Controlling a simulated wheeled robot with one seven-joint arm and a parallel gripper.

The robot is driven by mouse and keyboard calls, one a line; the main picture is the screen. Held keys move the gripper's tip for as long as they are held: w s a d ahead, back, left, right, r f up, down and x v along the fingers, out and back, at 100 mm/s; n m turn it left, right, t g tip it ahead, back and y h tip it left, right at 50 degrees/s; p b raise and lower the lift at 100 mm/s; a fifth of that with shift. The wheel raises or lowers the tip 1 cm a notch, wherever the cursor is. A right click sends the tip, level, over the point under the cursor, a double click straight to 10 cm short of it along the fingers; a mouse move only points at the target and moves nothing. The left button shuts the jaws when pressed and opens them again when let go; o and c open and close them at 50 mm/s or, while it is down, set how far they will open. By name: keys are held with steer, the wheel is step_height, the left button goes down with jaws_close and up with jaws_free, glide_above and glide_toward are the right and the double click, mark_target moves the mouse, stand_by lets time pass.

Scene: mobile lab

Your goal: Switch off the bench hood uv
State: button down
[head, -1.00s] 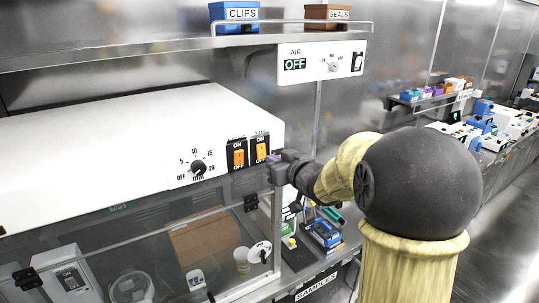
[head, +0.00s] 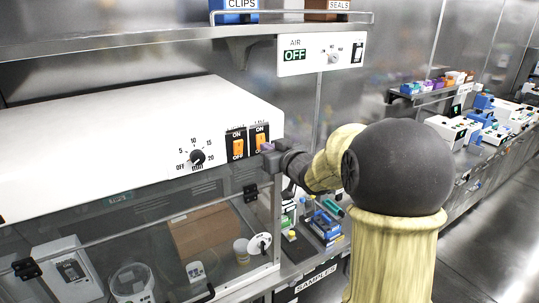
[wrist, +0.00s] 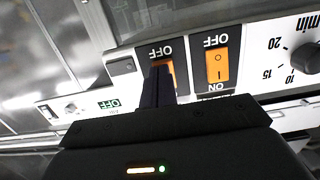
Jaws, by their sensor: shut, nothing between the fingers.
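The white bench hood (head: 110,135) carries two orange rocker switches on its front panel, marked ON above and OFF below. The left rocker (head: 238,147) and the right rocker (head: 260,137) both show orange; the small labels above them are too blurred to read. My gripper (head: 268,148) is shut and empty, its tips at the lower right edge of the right rocker. In the wrist view, which is upside down, my fingers (wrist: 157,86) partly cover this rocker (wrist: 171,72). The other rocker (wrist: 216,65) is clear. I cannot tell whether my tips touch the switch.
A timer knob (head: 197,158) sits left of the rockers. The hood's clear sash (head: 150,215) hangs below. A SAMPLES bin (head: 315,280) stands below; the aisle at right is open.

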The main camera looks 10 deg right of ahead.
steer(key=shift+w+a+f+t+b, duration=0.15)
steer(key=shift+t+b, duration=0.2)
steer(key=shift+b, duration=0.8)
steer(key=shift+s+f+t+b, duration=0.15)
steer(key=shift+t+b, duration=0.2)
steer(key=shift+b, duration=0.75)
steer(key=shift+w+r+p, duration=0.1)
steer(key=shift+r+p, duration=0.3)
steer(key=shift+f, duration=0.1)
steer(key=f+b+v, duration=0.3)
steer(key=b+v, duration=0.1)
steer(key=v, duration=0.9)
steer(key=shift+s+d, duration=0.2)
steer(key=shift+s, duration=0.15)
steer(key=shift+d+f, duration=0.15)
steer(key=shift+d, duration=0.05)
